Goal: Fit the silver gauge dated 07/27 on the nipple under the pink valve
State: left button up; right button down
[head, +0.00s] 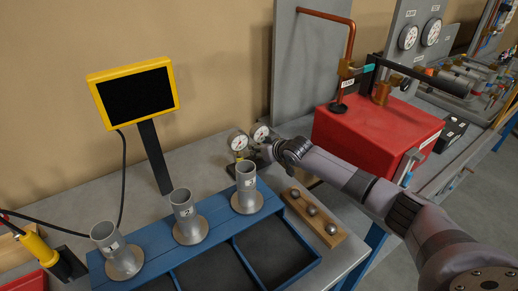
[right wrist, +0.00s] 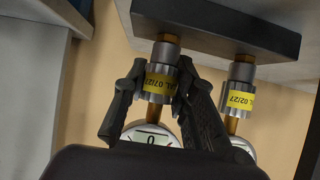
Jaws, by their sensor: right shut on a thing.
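The silver gauge with the yellow 07/27 label (right wrist: 158,84) is between the fingers of my right gripper (right wrist: 152,92) in the right wrist view. The gripper is shut on its silver body. Its white dial (right wrist: 150,134) shows below, partly hidden by the gripper. The gauge's brass end meets the dark block above it in that picture. A second silver gauge, labelled 02/27 (right wrist: 240,96), is beside it, apart from the fingers. In the head view two dials (head: 238,141) show by my right gripper (head: 265,151); their dates are unreadable. I cannot make out a pink valve. My left gripper is not in view.
A blue rack (head: 210,217) with several grey cups stands in front of the gauges. A wooden block with metal balls (head: 312,209) lies to the right. A red box (head: 370,138) and copper pipe (head: 350,40) stand further right. A yellow-framed screen (head: 134,92) is at the left.

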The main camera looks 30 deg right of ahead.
aim_at(262, 136)
jog(key=shift+r, duration=0.1)
jog(key=shift+r+p, duration=2.45)
jog(key=shift+r, duration=0.05)
jog(key=shift+f, duration=0.1)
